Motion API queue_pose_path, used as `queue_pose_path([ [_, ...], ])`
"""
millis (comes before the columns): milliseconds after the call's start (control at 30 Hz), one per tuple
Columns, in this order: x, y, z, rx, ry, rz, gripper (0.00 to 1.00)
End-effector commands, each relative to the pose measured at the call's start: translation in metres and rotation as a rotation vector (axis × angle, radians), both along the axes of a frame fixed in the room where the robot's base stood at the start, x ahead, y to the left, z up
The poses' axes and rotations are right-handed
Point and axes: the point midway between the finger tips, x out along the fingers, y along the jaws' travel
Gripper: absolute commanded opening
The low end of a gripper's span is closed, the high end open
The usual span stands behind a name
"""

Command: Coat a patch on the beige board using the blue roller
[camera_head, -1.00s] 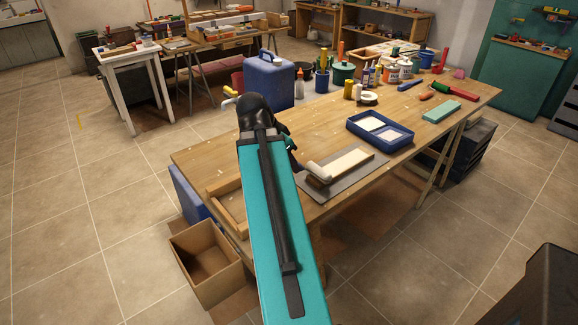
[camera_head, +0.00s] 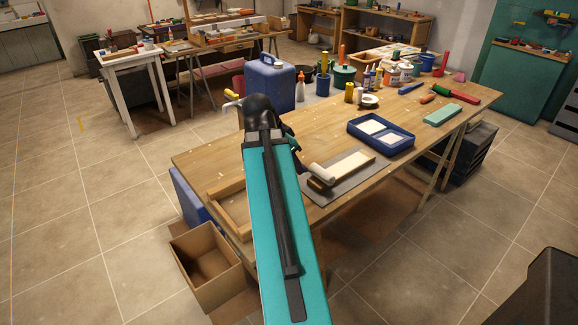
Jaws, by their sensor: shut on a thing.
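The beige board (camera_head: 354,165) lies on a grey sheet (camera_head: 346,190) at the near edge of the workbench. A white roller sleeve (camera_head: 321,174) is at the board's left end, very close to or touching it. A dark brown patch or end shows just below the sleeve. The roller's handle and any blue on it are hidden behind my arm. My gripper (camera_head: 299,162) shows only as a dark part beside my black wrist, left of the sleeve. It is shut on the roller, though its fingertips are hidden.
A blue tray (camera_head: 352,129) with white contents stands behind the board, and a teal block (camera_head: 442,115) lies to its right. A wooden frame (camera_head: 232,225) is at the bench's left end. A blue jug (camera_head: 269,84) and several pots stand at the back.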

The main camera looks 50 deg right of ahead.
Motion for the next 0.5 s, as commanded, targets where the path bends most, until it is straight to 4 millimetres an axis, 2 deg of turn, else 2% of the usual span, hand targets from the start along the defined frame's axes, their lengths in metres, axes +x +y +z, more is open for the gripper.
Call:
queue_pose_path([
  [267, 0.0000, -0.0008, 0.0004, -0.002, 0.000, 0.000, 0.00],
  [500, -0.0019, -0.0096, -0.0007, -0.002, -0.001, 0.000, 0.00],
])
